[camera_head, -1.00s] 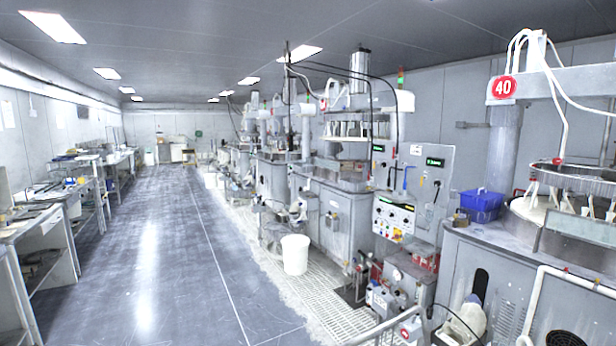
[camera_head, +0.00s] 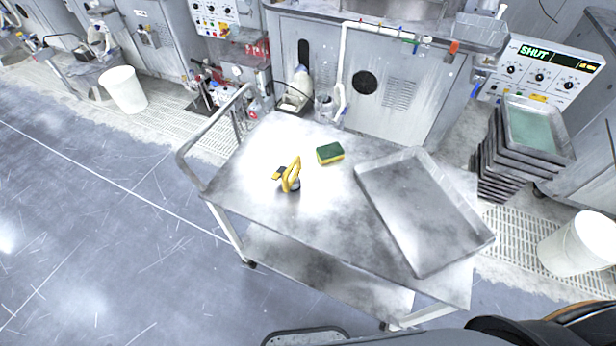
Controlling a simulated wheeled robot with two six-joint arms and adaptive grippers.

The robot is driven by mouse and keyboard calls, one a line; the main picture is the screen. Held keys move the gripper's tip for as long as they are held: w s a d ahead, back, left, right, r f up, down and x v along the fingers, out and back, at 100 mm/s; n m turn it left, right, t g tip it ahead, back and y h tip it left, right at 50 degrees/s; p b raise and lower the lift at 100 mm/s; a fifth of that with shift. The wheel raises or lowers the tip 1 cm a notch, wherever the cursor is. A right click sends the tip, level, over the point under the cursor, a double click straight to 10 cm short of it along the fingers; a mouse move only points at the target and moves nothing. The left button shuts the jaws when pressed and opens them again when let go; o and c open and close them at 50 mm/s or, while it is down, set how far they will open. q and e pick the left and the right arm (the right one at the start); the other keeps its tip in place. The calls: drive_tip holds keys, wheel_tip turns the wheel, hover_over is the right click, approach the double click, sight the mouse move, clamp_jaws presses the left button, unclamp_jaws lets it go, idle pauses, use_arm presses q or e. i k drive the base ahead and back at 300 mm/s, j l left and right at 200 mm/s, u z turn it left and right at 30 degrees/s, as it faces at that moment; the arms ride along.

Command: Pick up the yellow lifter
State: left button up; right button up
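The yellow lifter (camera_head: 291,175) stands on the left part of a metal cart top (camera_head: 240,180) in the head view. It has a yellow handle above a small dark base. Nothing touches it. Neither of my grippers shows in the view. Dark rounded parts at the bottom right edge look like my own body.
A green and yellow sponge (camera_head: 330,153) lies just right of the lifter. An empty metal tray (camera_head: 424,212) covers the cart's right side. The cart's handle rail (camera_head: 213,124) rises at its left end. Stacked trays (camera_head: 520,150) and white buckets (camera_head: 124,90) stand around. Open floor lies left.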

sight(291, 183)
drive_tip(key=j, duration=1.35)
drive_tip(key=u, duration=0.05)
